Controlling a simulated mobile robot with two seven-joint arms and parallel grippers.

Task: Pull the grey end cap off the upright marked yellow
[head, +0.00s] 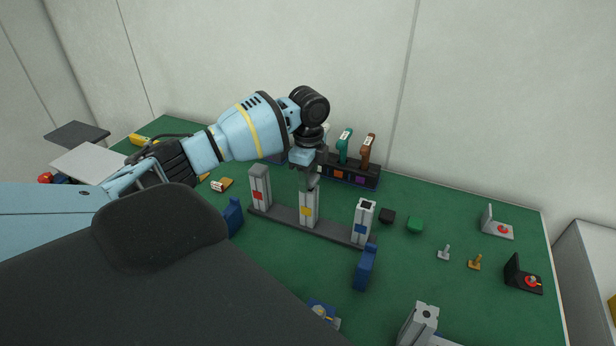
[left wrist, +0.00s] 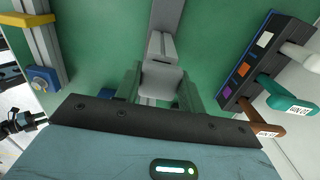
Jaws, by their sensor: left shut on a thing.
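The upright marked yellow (head: 307,212) stands in the middle of a dark grey rail, between the upright marked red (head: 259,188) and the upright marked blue (head: 361,225). My left gripper (head: 309,178) is directly above it, pointing down, with its fingers at the upright's top. In the left wrist view the grey end cap (left wrist: 160,80) sits between the two fingers, and the gripper is shut on it. The fingers hide most of the cap in the head view; I cannot tell whether it is still seated. My right gripper is not in view.
A dark rack (head: 360,175) with teal and brown handled tools stands behind the rail. Blue blocks (head: 366,268) flank the rail. The green mat between these and the small pegs is clear.

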